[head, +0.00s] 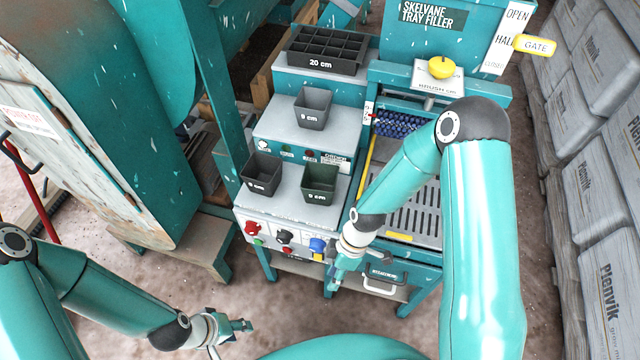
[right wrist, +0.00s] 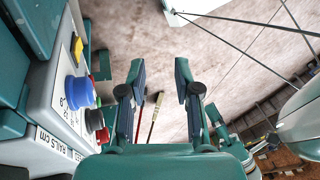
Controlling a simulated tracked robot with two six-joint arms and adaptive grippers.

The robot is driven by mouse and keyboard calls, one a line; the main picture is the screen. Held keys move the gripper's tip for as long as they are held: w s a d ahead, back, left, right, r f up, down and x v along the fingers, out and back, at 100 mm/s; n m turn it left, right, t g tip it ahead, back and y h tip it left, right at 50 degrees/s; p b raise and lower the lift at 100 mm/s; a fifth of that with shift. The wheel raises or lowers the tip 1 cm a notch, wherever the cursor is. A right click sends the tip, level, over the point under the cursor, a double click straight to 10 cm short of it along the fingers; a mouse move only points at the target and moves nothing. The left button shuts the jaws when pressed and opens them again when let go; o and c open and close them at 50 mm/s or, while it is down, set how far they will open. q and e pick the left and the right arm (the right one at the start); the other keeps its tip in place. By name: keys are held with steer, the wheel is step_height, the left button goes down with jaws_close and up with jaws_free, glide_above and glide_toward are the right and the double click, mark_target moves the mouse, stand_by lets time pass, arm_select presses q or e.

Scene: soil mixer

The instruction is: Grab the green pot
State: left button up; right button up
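The green pot (head: 320,182) is a dark green square pot marked 9 cm. It stands upright on the right of the lowest grey step of the teal machine in the head view. My right gripper (head: 338,277) is in front of the machine, below and right of the pot and apart from it. In the right wrist view my right gripper (right wrist: 160,82) is open, with nothing between its fingers. The pot is not seen there. My left gripper (head: 236,328) is low in the head view, over the floor, away from the pot; its opening is unclear.
A dark grey pot (head: 262,174) stands left of the green pot, and another grey pot (head: 313,108) on the step above. A black cell tray (head: 324,50) sits on top. A blue knob (right wrist: 79,92) and other knobs stick out from the machine's front near my right gripper.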

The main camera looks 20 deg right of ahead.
mark_target(320, 186)
steer(key=w+d+r+n, duration=0.2)
steer(key=w+r+n, duration=0.2)
steer(key=n, duration=0.1)
steer(key=w+d+r+n+h, duration=0.1)
steer(key=w+d+r+n, duration=0.2)
steer(key=w+r+n, duration=0.1)
steer(key=w+d+r+n+h+b, duration=0.1)
steer(key=w+d+r+n, duration=0.1)
steer(key=w+n, duration=0.3)
steer(key=shift+w+d+r+n, duration=0.1)
steer(key=shift+d+r+n, duration=0.1)
steer(key=shift+r, duration=0.25)
steer(key=shift+w+d+r+n, duration=0.1)
steer(key=shift+d+r+n, duration=0.1)
steer(key=shift+r, duration=0.25)
steer(key=w+d+r+n+t+h+b, duration=0.1)
steer(key=w+r+n+t, duration=0.15)
steer(key=w+r, duration=0.65)
steer(key=shift+m, duration=0.25)
steer(key=f, duration=0.4)
steer(key=s+a+f, duration=0.1)
steer(key=f, duration=0.3)
steer(key=f+p, duration=0.1)
steer(key=f, duration=0.4)
steer(key=shift+s+a, duration=0.25)
steer(key=shift+s, duration=0.05)
steer(key=shift+w+f, duration=0.1)
steer(key=shift+f, duration=0.5)
steer(key=shift+a, duration=0.1)
jaws_close()
